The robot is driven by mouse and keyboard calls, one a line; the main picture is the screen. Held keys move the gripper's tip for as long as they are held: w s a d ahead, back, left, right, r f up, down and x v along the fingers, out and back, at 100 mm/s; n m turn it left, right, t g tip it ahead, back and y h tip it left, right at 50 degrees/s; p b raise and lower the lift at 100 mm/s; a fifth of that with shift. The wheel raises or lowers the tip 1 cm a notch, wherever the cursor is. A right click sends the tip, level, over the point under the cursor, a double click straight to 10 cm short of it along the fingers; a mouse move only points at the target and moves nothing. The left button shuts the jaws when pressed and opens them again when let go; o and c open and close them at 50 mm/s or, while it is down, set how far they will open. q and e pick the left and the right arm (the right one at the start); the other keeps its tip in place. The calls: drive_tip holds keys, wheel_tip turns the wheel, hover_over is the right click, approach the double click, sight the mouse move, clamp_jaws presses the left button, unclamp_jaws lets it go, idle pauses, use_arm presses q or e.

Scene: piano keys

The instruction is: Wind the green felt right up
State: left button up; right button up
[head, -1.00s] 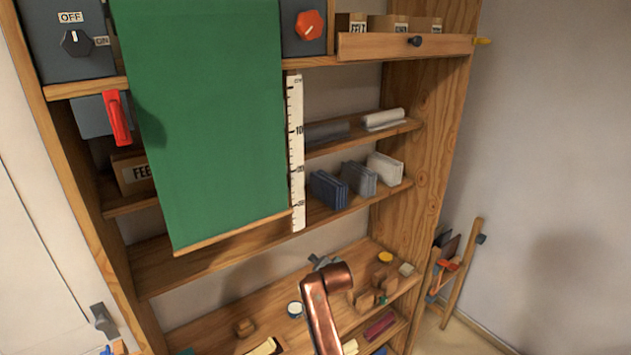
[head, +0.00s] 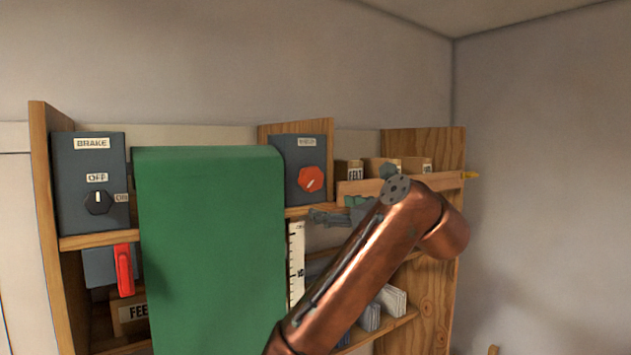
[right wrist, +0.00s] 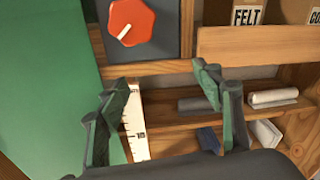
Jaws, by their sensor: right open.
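The green felt (head: 210,250) hangs as a wide sheet from the top of the shelf unit; its lower edge is out of view. It also shows at the left of the right wrist view (right wrist: 40,80). A red-orange knob (head: 312,179) with a white mark sits on a dark grey box right of the felt; the knob also shows in the right wrist view (right wrist: 131,21). My right gripper (head: 342,213) is open and empty, just below and right of the knob. In the right wrist view its fingers (right wrist: 165,85) stand apart below the knob. My left gripper is not in view.
A brake box (head: 90,160) left of the felt has a black knob (head: 98,201) pointing to OFF. A red lever (head: 124,270) hangs below it. A white ruler (head: 296,265) stands beside the felt. A wooden drawer front (right wrist: 245,45) is right of the knob.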

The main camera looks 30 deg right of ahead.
sight(314, 181)
drive_tip(key=s+a+r+m+y, duration=0.1)
drive_tip(key=s+a+r+y, duration=0.1)
drive_tip(key=s+r, duration=0.3)
drive_tip(key=shift+t, duration=0.4)
drive_tip(key=w+p, duration=0.1)
drive_tip(key=w, duration=0.1)
drive_tip(key=w+p, duration=0.1)
drive_tip(key=w, duration=0.2)
drive_tip(key=w+r+p, duration=0.1)
drive_tip(key=w, duration=0.1)
drive_tip(key=shift+w+a+p, duration=0.3)
drive_tip(key=shift+a, duration=0.05)
drive_tip(key=shift+w+f, duration=0.1)
drive_tip(key=shift+w, duration=0.5)
drive_tip(key=shift+f, duration=0.1)
drive_tip(key=shift+c, duration=0.4)
drive_tip(key=c, duration=1.1)
